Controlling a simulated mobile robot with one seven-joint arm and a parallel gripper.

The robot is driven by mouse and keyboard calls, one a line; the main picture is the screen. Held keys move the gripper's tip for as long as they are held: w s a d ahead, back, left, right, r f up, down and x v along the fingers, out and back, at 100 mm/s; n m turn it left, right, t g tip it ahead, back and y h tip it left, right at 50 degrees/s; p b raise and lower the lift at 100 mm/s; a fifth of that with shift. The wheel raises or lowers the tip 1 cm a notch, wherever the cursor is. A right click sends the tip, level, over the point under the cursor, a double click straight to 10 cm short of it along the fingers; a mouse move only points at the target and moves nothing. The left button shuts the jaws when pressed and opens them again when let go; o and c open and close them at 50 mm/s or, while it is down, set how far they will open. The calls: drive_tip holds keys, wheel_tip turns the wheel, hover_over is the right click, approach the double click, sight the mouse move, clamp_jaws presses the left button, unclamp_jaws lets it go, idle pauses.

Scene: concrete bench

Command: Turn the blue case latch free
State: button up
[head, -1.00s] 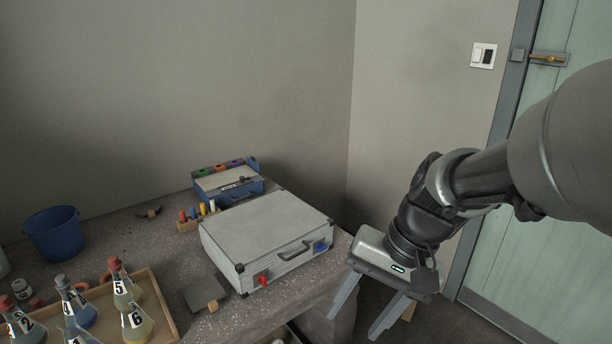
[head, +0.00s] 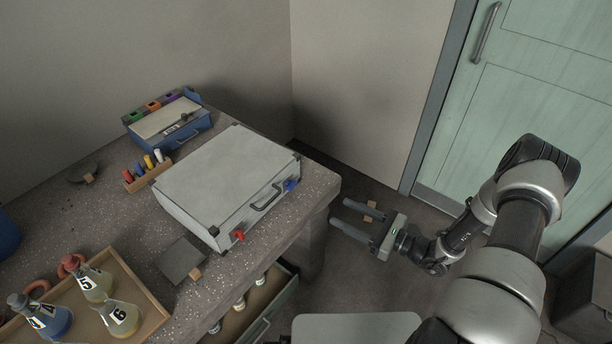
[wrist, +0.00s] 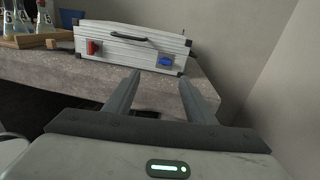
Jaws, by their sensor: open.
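The silver case (head: 228,180) lies shut on the concrete bench, its handle (head: 266,198) on the front face. The blue latch (head: 291,185) is at the right end of that face, and it also shows in the wrist view (wrist: 165,62). The red latch (head: 238,235) is at the left end, and it shows in the wrist view too (wrist: 94,47). My gripper (head: 352,212) is open and empty, off the bench's right edge and apart from the case. In the wrist view its fingers (wrist: 160,85) point toward the case front, with the blue latch beyond and between them.
A blue box (head: 172,130) and a rack of coloured pegs (head: 147,177) stand behind the case. A wooden tray (head: 150,312) with several numbered flasks is at front left. An open drawer (head: 262,325) holds small jars below the bench. The floor around my gripper looks clear.

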drive_tip(key=m+t, duration=0.1)
approach(294, 186)
drive_tip(key=x, duration=0.8)
drive_tip(key=shift+r, duration=0.15)
drive_tip(key=shift+c, duration=0.3)
drive_tip(key=c, duration=1)
